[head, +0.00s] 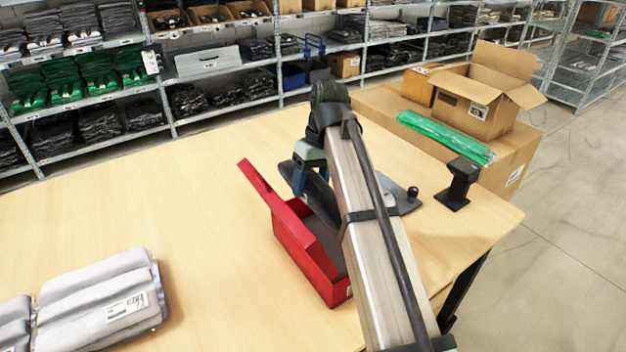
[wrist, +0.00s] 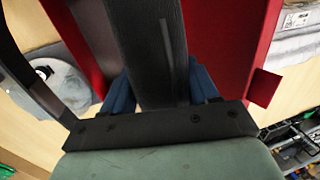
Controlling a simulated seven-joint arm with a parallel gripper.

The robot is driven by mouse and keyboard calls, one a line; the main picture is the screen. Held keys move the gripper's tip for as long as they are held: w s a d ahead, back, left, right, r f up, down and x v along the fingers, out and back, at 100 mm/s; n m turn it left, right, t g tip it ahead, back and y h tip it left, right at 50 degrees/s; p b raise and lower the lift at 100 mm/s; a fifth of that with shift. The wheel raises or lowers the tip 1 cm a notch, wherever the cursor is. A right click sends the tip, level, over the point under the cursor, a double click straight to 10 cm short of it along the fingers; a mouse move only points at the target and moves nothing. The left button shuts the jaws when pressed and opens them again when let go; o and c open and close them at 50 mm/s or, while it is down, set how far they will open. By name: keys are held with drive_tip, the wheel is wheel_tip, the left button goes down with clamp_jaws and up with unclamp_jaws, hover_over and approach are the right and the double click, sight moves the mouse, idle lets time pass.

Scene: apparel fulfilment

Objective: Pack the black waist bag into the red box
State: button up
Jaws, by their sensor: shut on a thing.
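The red box (head: 305,246) stands open on the table, its red flap raised at the left. In the wrist view its red wall (wrist: 232,40) shows behind the bag. My gripper (head: 298,182) is over the far end of the box. Its blue fingers (wrist: 162,88) are shut on the black waist bag (wrist: 148,40), one finger at each side. In the head view the dark bag (head: 322,199) hangs at the box's far end, partly behind my arm. How far it reaches into the box is hidden.
A grey plate with a black knob (head: 413,193) and a black stand (head: 459,184) are right of the box. Grey packaged garments (head: 100,300) lie at the front left. Cartons and a green packet (head: 445,136) sit beyond the table.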

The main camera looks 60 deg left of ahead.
drive_tip(key=w+x, duration=0.2)
drive_tip(key=x, duration=0.9)
drive_tip(key=shift+w+f, duration=0.3)
drive_tip(key=shift+f, duration=0.15)
drive_tip(key=shift+f, duration=0.25)
drive_tip(key=shift+f, duration=0.5)
drive_tip(key=o, duration=1.2)
drive_tip(key=v, duration=1.4)
